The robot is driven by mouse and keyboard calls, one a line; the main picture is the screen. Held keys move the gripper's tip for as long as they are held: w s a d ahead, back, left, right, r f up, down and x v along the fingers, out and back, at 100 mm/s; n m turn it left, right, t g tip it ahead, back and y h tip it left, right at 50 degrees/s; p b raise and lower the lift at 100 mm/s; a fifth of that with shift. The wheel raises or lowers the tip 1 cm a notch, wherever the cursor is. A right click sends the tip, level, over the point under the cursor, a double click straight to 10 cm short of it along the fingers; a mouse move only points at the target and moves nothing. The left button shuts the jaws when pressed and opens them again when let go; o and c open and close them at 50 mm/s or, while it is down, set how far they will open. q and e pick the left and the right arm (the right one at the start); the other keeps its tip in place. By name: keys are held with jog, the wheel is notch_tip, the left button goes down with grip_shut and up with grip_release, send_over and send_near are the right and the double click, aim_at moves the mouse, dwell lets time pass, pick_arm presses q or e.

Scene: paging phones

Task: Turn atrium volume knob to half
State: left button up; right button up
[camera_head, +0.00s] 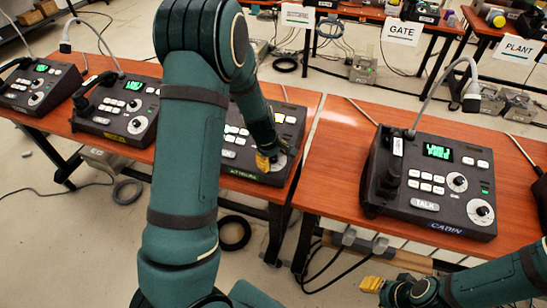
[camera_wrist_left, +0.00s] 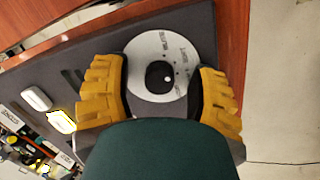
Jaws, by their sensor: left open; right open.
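The atrium paging phone (camera_head: 235,158) sits on the left orange table, its green label at the front edge; my left arm hides much of it. My left gripper (camera_head: 266,161) is over its lower right corner. In the left wrist view, my left gripper (camera_wrist_left: 160,92) is open, its yellow fingers on either side of a black knob (camera_wrist_left: 157,72) with a white dot. The knob stands on a round silver dial plate (camera_wrist_left: 143,52) with small print. I cannot tell whether the fingers touch the knob. My right gripper (camera_head: 372,286) is open and empty at the lower right.
The cabin phone (camera_head: 415,185) sits on the right table with a gooseneck microphone (camera_head: 471,92). Two more phones (camera_head: 118,108) (camera_head: 38,85) stand at the left. A gap separates the two tables. Gate (camera_head: 403,32) and plant (camera_head: 517,48) signs hang on tables behind.

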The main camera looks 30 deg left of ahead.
pick_arm(q)
grip_shut()
jog(key=m+p, duration=0.1)
jog(key=m, duration=0.3)
jog(key=shift+s+d+m+g, duration=0.1)
jog(key=shift+m+g, duration=0.4)
jog(key=shift+m, duration=1.2)
jog(key=shift+f, duration=0.1)
grip_release()
